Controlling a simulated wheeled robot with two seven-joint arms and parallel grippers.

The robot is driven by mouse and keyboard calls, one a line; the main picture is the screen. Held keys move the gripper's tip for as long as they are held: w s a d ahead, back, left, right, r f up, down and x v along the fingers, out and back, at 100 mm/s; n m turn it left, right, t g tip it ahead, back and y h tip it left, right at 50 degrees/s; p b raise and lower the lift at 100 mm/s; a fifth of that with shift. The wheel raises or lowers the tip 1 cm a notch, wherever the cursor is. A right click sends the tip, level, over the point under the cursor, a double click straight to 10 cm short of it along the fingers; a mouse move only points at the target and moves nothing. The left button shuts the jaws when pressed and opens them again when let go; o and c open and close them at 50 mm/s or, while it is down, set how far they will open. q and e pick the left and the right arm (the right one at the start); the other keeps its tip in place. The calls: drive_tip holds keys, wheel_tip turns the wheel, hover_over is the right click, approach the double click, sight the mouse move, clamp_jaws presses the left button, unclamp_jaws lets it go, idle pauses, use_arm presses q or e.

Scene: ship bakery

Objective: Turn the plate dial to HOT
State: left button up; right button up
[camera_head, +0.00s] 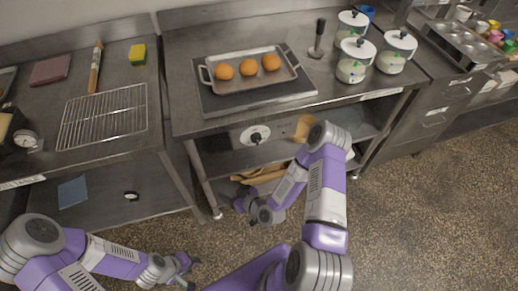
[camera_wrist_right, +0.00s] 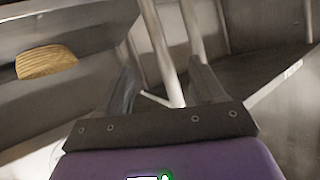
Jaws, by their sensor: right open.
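The plate dial (camera_head: 255,135) is a white disc with a dark knob on the front of the middle steel table. Its lettering is too small to read. Above it a dark flat plate (camera_head: 308,91) bears a metal tray (camera_head: 209,86) with three orange-brown round buns. My right gripper (camera_head: 244,207) is below the dial and apart from it, low in front of the table. In the right wrist view it (camera_wrist_right: 165,90) is open with nothing between its fingers. My left gripper (camera_head: 186,268) is low at the bottom of the head view, far from the dial; its fingers are too small to judge.
White lidded pots (camera_head: 355,60) and a dark-handled tool (camera_head: 318,38) stand right of the tray. A wire rack (camera_head: 104,115) lies on the left counter. A lower shelf (camera_head: 232,158) and table legs are near my right arm. A wooden item (camera_wrist_right: 46,62) shows in the wrist view.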

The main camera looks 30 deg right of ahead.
drive_tip(key=w+d+r+t+h+b, duration=0.2)
drive_tip(key=d+r+t+h, duration=0.15)
drive_tip(key=d+t, duration=0.3)
drive_tip(key=m+t+h+b, duration=0.1)
drive_tip(key=m+t+h, duration=0.15)
drive_tip(key=h, duration=0.35)
approach(257, 139)
drive_tip(key=w+f, duration=0.2)
drive_tip(key=x, duration=0.7)
drive_tip(key=shift+d+r+b, duration=0.2)
drive_tip(key=shift+d+b, duration=0.1)
drive_tip(key=shift+b, duration=0.1)
drive_tip(key=shift+s, duration=0.1)
drive_tip(key=c, duration=1.1)
drive_tip(key=shift+o, duration=0.2)
